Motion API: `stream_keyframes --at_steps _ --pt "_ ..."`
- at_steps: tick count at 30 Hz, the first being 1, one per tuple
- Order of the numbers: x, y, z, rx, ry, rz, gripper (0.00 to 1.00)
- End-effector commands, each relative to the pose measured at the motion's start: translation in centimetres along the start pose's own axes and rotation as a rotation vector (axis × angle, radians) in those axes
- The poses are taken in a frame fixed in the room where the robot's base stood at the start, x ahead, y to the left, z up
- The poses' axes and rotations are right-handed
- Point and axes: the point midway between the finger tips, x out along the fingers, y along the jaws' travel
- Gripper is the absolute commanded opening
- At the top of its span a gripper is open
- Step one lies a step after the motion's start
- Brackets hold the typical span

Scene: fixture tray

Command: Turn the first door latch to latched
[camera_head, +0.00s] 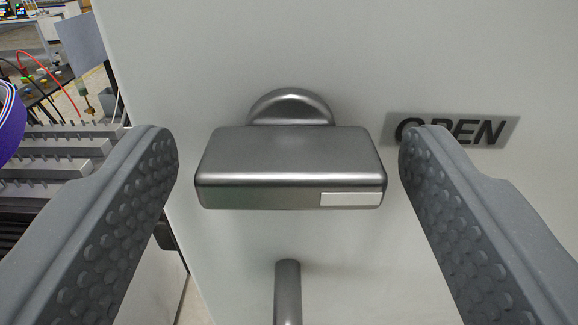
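The door latch (290,165) is a brushed metal handle block on a pale door panel (350,50). It lies horizontally, with a round metal mount (290,104) showing behind its upper edge and a white strip on its lower right face. A plate reading "OPEN" (452,131) is on the panel to the right, partly covered by my right finger. My gripper (288,150) is open, with one grey studded finger on each side of the latch. The fingers appear apart from the latch, with a small gap at each end.
A vertical metal rod (287,290) stands below the latch. At left, beyond the panel's edge, are grey slotted rails (60,150), a purple round object (10,122) and a bench with a red cable (40,66).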

Motion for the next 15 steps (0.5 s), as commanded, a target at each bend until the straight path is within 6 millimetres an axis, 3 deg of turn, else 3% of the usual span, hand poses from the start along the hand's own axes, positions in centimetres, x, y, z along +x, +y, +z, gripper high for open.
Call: stream_keyframes --at_steps 1,5,15 --pt "-0.01 0.01 -0.01 0.000 0.000 0.000 0.54" --pt "-0.02 0.03 -0.01 0.000 0.000 0.000 0.21" --pt "-0.01 0.01 0.06 -0.033 -0.001 0.000 0.21"
